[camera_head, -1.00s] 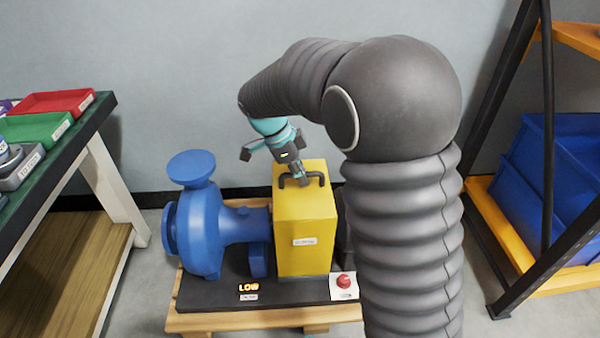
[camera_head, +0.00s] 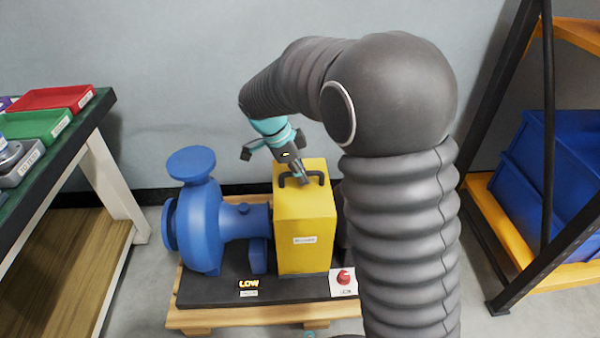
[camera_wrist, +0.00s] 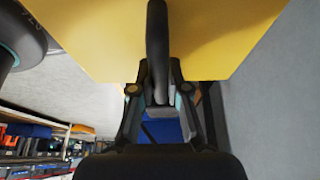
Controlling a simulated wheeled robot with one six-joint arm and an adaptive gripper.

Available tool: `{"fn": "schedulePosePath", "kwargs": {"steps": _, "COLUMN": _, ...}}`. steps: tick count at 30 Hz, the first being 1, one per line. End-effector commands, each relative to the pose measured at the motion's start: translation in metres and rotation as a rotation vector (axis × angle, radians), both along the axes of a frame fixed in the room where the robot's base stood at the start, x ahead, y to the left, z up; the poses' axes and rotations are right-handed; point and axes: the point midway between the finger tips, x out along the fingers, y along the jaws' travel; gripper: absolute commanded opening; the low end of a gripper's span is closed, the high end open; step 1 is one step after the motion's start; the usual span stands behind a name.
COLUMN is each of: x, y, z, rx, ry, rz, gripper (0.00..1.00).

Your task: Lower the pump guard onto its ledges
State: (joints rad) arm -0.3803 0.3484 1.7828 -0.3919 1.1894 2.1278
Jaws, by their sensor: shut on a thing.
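The yellow pump guard (camera_head: 304,236) stands upright over the shaft side of the blue pump (camera_head: 207,224), on the dark base plate (camera_head: 200,293). Its black handle (camera_head: 318,177) is on top. My gripper (camera_head: 301,176) is at the handle from above. In the wrist view my gripper (camera_wrist: 160,98) is shut on the handle (camera_wrist: 157,45), with the yellow guard (camera_wrist: 95,35) close behind it. The ledges are hidden, so I cannot tell whether the guard rests on them or hangs just above.
A red button (camera_head: 343,277) sits at the front right of the base. A lit LOW sign (camera_head: 249,283) is at the front. A workbench (camera_head: 85,133) with trays stands left. A rack (camera_head: 484,202) with blue bins (camera_head: 560,165) stands right. My arm hides the area right of the guard.

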Motion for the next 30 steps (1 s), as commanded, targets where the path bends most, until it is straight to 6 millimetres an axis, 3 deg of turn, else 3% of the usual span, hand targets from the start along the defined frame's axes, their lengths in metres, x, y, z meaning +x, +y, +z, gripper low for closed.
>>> {"fn": "schedulePosePath", "kwargs": {"steps": 11, "x": 0.0, "y": -0.002, "z": 0.0, "rx": -0.003, "ry": 0.0, "rz": -0.001, "gripper": 0.0}}
{"fn": "schedulePosePath", "kwargs": {"steps": 12, "x": 0.0, "y": -0.002, "z": 0.0, "rx": -0.003, "ry": 0.0, "rz": -0.001, "gripper": 0.22}}
{"fn": "schedulePosePath", "kwargs": {"steps": 15, "x": 0.0, "y": -0.001, "z": 0.0, "rx": -0.002, "ry": 0.0, "rz": 0.0, "gripper": 0.44}}
{"fn": "schedulePosePath", "kwargs": {"steps": 24, "x": -0.001, "y": 0.001, "z": -0.001, "rx": -0.001, "ry": 0.002, "rz": 0.001, "gripper": 0.44}}
{"fn": "schedulePosePath", "kwargs": {"steps": 30, "x": 0.0, "y": 0.0, "z": 0.014, "rx": -0.001, "ry": 0.0, "rz": 0.001, "gripper": 0.44}}
